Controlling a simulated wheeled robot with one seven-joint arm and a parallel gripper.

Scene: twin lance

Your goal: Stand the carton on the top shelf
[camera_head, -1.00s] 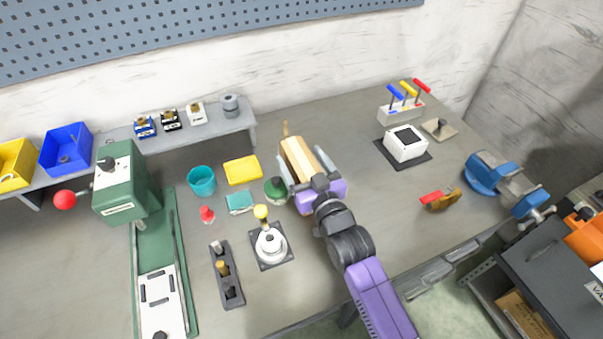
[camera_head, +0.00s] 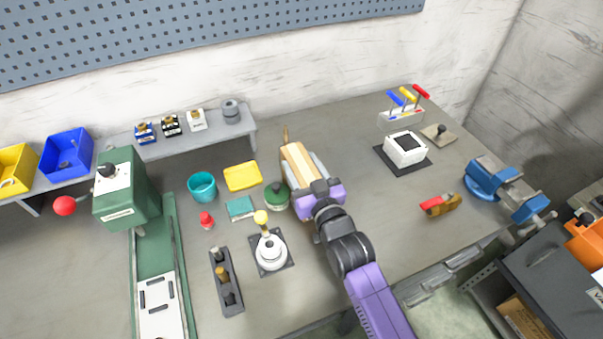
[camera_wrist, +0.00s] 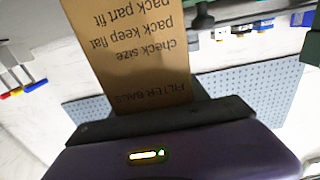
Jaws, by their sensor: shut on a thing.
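The carton (camera_head: 298,160) is a tan cardboard box, held out in front of my gripper (camera_head: 308,173) over the back middle of the bench. A raised grey shelf (camera_head: 185,138) runs along the wall at the left, apart from the carton. I cannot tell whether this is the top shelf. The carton's underside is hidden.
Small bottles (camera_head: 171,125) and a grey roll (camera_head: 231,111) stand on the shelf. A teal cup (camera_head: 202,186), yellow tray (camera_head: 242,176) and green-topped jar (camera_head: 277,195) are left of my gripper. A green press (camera_head: 125,190) stands further left. The bench's back middle is mostly clear.

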